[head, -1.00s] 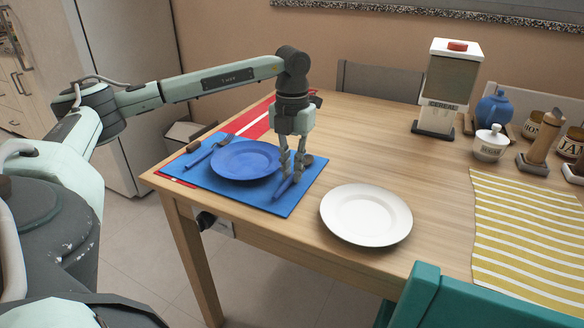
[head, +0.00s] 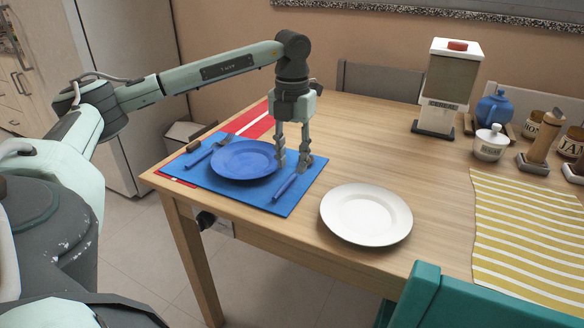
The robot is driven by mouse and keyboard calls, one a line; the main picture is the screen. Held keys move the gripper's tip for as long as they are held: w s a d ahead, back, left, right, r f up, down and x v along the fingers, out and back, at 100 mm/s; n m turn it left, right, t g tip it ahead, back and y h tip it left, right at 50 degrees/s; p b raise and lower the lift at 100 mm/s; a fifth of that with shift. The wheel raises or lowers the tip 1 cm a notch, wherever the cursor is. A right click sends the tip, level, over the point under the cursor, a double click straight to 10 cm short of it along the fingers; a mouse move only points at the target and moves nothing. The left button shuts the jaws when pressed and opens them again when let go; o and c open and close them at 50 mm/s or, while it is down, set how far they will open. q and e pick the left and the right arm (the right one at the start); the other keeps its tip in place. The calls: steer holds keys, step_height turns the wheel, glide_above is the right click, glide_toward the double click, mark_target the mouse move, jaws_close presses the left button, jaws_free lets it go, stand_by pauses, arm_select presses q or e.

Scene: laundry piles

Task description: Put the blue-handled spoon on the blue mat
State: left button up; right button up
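The blue-handled spoon lies on the right part of the blue mat (head: 262,201), its blue handle (head: 284,188) pointing toward the front edge. Its head end is partly hidden by a finger of my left gripper. My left gripper (head: 292,162) points straight down over the spoon, its fingers spread apart. Whether a fingertip touches the spoon or mat I cannot tell. A blue plate (head: 243,161) sits on the mat just left of the spoon. My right gripper is out of view.
A blue-handled fork (head: 204,154) lies left of the blue plate. A red striped cloth (head: 257,124) shows behind the mat. A white plate (head: 366,213) stands to the right. A teal chair (head: 455,300) is at the front. The table's middle is clear.

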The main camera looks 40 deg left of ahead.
mark_target(292, 176)
arm_select(q)
step_height(292, 176, up, 9)
steer(key=shift+r, duration=0.15)
